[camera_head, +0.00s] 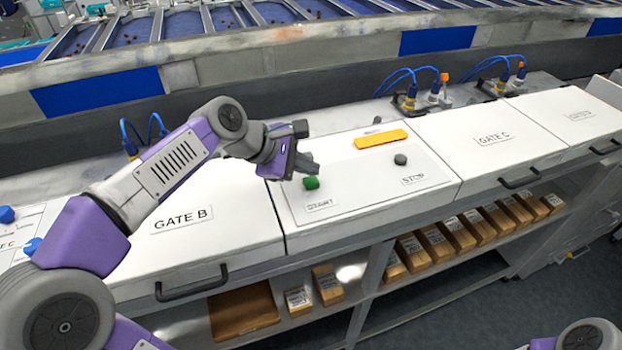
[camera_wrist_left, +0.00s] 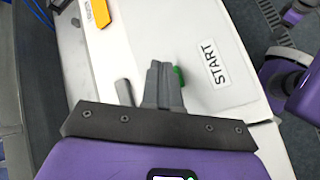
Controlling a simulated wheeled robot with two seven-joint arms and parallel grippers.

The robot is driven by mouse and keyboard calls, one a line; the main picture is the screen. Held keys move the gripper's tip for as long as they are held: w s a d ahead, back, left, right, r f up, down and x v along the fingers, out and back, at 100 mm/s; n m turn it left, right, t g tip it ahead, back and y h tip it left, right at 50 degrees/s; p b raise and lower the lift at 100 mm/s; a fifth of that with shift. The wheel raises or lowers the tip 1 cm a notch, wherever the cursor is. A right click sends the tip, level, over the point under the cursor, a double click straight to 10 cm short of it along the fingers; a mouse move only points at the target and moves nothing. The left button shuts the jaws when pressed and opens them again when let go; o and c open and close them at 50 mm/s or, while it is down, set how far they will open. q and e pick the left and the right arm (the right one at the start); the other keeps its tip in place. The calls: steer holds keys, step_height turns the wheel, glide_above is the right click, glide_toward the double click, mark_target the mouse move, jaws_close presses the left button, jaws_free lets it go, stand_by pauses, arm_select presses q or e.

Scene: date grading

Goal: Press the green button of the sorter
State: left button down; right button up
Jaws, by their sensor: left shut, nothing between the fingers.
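The green button (camera_head: 311,183) sits on the white sorter panel (camera_head: 352,188), above the START label (camera_head: 320,206). In the left wrist view the green button (camera_wrist_left: 180,75) shows partly, just beside the fingertips, which hide the rest of it. My left gripper (camera_head: 312,168) is shut and empty, with its fingertips close above and behind the button in the head view. In the left wrist view the shut fingers (camera_wrist_left: 160,68) reach over the panel. I cannot tell whether they touch the button. My right gripper is not in view.
A dark grey button (camera_head: 400,159) sits near the STOP label (camera_head: 427,179). A yellow-orange bar (camera_head: 382,139) lies behind it on the panel. White boxes marked GATE B (camera_head: 182,219) and GATE C (camera_head: 492,138) flank the panel. Blue cables and connectors (camera_head: 428,92) stand behind.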

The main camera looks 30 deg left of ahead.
arm_select(q)
steer(key=shift+f, duration=0.45)
